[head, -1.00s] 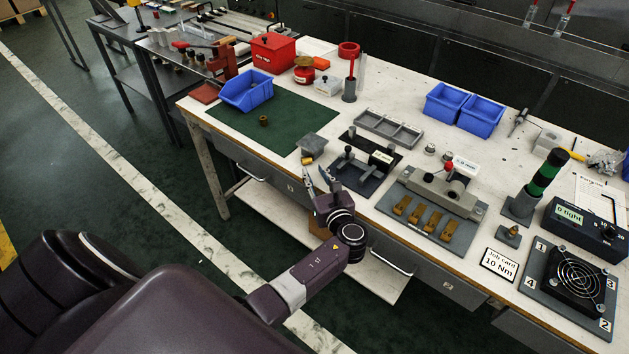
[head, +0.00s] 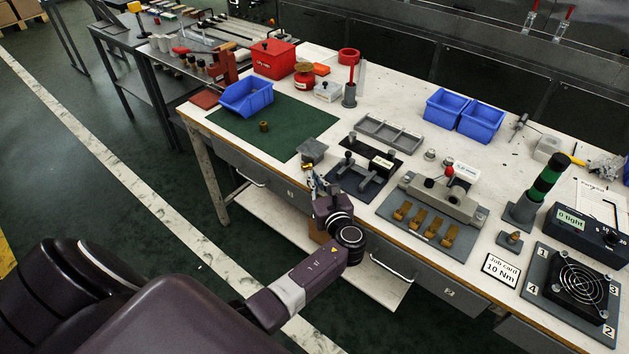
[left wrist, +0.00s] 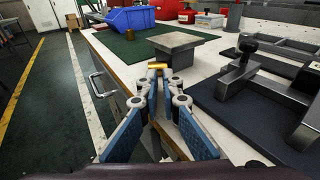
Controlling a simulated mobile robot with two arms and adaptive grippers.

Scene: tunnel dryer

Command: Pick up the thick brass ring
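A brass ring (head: 308,168) is at the front edge of the bench, just in front of a grey square block (head: 313,150). My left gripper (head: 311,182) reaches it from the front. In the left wrist view the fingers (left wrist: 159,78) come close together, and the ring (left wrist: 158,66) sits at their tips, seen nearly edge-on. The gripper looks shut on it; the contact itself is small and partly hidden. A second brass piece (head: 264,126) stands on the green mat (head: 290,112), apart from the gripper. My right gripper is not in view.
A black fixture (head: 362,178) with grey parts stands right of the gripper. A blue bin (head: 246,97) is on the mat's far left. Brass clips lie on a grey plate (head: 428,222) farther right. The mat's middle is mostly clear.

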